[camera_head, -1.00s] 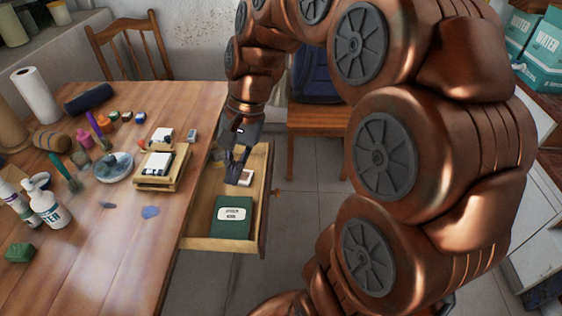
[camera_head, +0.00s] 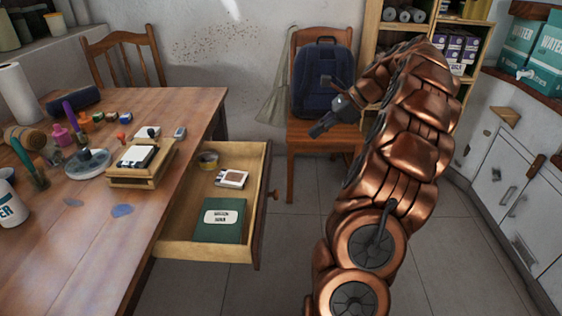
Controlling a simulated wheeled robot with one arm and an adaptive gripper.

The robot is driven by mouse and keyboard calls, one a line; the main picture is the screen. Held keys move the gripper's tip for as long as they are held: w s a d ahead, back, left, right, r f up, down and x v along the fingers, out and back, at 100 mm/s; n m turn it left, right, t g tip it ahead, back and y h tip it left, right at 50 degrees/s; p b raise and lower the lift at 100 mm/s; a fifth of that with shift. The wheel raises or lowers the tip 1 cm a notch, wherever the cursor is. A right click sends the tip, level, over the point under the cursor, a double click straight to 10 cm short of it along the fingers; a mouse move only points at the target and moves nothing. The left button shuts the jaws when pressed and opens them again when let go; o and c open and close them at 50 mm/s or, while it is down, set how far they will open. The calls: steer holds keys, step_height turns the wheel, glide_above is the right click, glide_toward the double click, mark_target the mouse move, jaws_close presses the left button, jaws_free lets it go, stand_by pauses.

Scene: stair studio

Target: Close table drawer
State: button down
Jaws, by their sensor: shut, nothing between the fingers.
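The wooden table drawer (camera_head: 255,222) is pulled open from the right side of the table (camera_head: 155,190). Inside it lie a green labelled book (camera_head: 222,232), a small white-and-brown box (camera_head: 231,179) and a round tin (camera_head: 208,160). A round knob (camera_head: 274,196) shows on the drawer's outer front. My gripper (camera_head: 314,132) is shut and empty, up and to the right of the drawer in the picture, in front of the chair with the backpack. It is apart from the drawer.
A chair (camera_head: 335,139) carries a blue backpack (camera_head: 322,80) behind my gripper. Bottles, paints and a small wooden stand (camera_head: 128,180) crowd the table top. White cabinets (camera_head: 500,190) line the right side. The tiled floor (camera_head: 290,250) right of the drawer is clear.

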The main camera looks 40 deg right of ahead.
steer(key=w+r+b+x, duration=0.1)
steer(key=b+x, duration=0.3)
steer(key=x, duration=0.8)
steer(key=shift+w+a+m, duration=0.3)
steer(key=shift+w, duration=0.05)
